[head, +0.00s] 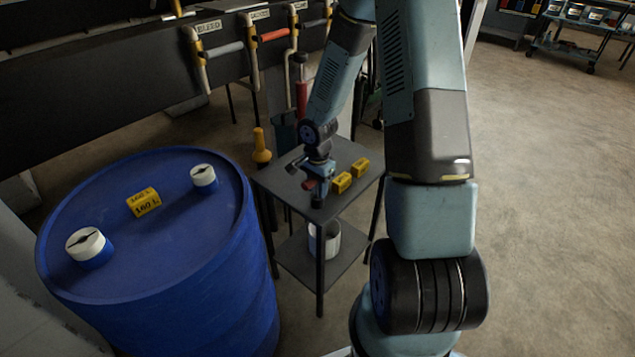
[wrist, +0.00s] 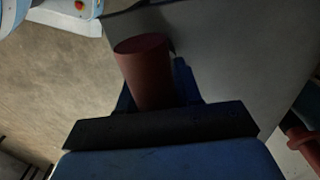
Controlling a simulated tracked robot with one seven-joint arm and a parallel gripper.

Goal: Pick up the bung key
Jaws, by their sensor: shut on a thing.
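My gripper (head: 318,178) is low over the top of the small dark side table (head: 340,152). It is shut on a reddish-brown cylinder, which looks like the handle of the bung key (head: 309,184). In the wrist view the handle (wrist: 146,72) sticks out between the fingers of my gripper (wrist: 155,98). The rest of the key is mostly hidden by the gripper. I cannot tell whether the key still touches the table.
A blue drum (head: 160,265) with two white-topped bungs stands left of the table. A white container (head: 326,241) is on the lower shelf. Labelled handles (head: 275,35) line the back.

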